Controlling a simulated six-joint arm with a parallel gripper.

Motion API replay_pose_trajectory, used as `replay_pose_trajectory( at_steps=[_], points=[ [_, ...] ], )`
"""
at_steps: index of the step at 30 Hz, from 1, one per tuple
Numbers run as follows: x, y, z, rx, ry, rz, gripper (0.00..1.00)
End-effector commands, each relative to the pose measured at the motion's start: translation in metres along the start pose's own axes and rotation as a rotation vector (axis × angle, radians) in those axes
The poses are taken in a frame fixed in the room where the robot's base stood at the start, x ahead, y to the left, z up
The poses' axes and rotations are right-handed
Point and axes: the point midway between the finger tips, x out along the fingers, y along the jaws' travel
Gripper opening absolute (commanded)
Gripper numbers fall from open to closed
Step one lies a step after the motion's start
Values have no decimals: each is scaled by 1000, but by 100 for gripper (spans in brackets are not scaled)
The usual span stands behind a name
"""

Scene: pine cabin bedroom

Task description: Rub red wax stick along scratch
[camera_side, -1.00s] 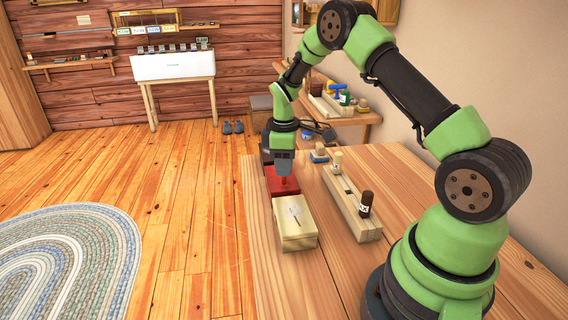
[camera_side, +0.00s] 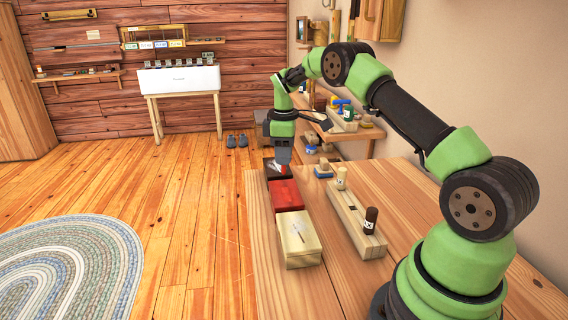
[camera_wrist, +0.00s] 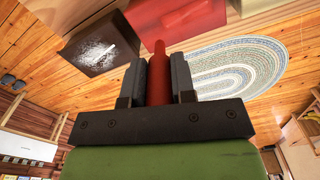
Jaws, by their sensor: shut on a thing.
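My gripper (camera_side: 282,160) is shut on the red wax stick (camera_wrist: 158,75), which stands upright between the two fingers in the wrist view. In the side view it hangs above or close to the dark box (camera_wrist: 78,58) at the far end of a row; contact cannot be told. The dark box's top bears a pale scratch (camera_wrist: 103,50). The red box (camera_side: 286,196) is in the middle of the row, and the pale wood box (camera_side: 299,246), with a scratch mark (camera_side: 298,231), is nearest.
A wooden rack (camera_side: 352,218) to the right of the boxes holds a cream stick (camera_side: 341,177) and a dark brown stick (camera_side: 370,220). The bench (camera_side: 345,275) is bare at the front.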

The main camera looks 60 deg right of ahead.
Motion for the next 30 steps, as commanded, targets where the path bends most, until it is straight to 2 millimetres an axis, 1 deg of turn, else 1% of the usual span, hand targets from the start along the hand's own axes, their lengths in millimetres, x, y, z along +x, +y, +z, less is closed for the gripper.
replay_pose_trajectory(
  at_steps=[3, 13, 17, 30],
  points=[
    [-12, 0, 0, 1, 2, 2, 0],
    [-39, 0, 0, 1, 2, 2, 0],
    [-43, 0, 0, 0, 0, 1, 0],
    [-43, 0, 0, 1, 1, 0, 0]
  ],
)
